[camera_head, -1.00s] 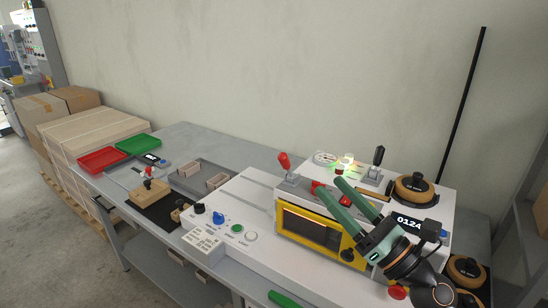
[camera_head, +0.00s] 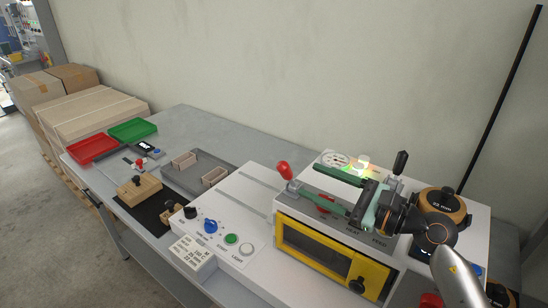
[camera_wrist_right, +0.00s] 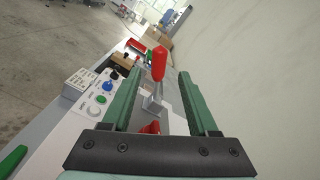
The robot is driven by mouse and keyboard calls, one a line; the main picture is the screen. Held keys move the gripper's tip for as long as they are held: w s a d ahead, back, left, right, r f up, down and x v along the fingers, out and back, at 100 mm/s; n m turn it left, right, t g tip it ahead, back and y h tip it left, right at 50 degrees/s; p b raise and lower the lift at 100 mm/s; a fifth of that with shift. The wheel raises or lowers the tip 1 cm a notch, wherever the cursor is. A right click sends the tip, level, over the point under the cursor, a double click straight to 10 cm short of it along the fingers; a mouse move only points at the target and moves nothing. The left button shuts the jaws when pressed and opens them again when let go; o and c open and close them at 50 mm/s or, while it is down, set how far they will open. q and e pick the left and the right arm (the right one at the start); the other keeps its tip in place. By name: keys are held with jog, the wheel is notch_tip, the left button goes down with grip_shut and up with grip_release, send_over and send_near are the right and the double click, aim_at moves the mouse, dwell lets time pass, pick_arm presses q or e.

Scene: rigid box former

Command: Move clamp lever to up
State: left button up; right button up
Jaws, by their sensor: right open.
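The lever with the red handle (camera_head: 284,170) stands at the left end of the yellow-fronted machine (camera_head: 331,258), its handle tilted a little to the left. It also shows in the right wrist view (camera_wrist_right: 159,64), standing in the gap between my fingers. My right gripper (camera_head: 309,181) is open, with two long green fingers lying over the machine top and pointing left at this lever. The fingertips are close to the lever; I cannot tell whether they touch it. A second, black-handled lever (camera_head: 400,162) stands behind my right wrist. My left gripper is not in view.
A control panel with knobs and buttons (camera_head: 231,239) lies left of the machine. Tan and black round pieces (camera_head: 441,204) sit at the right. Red (camera_head: 93,147) and green (camera_head: 133,131) trays are at the far left. The wall runs close behind the bench.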

aim_at(289, 171)
jog(key=p+x, duration=0.2)
jog(key=x, duration=0.7)
jog(key=shift+w+a+r, duration=0.1)
jog(key=shift+a, duration=0.2)
jog(key=shift+x, duration=0.75)
grip_shut()
dwell(0.3)
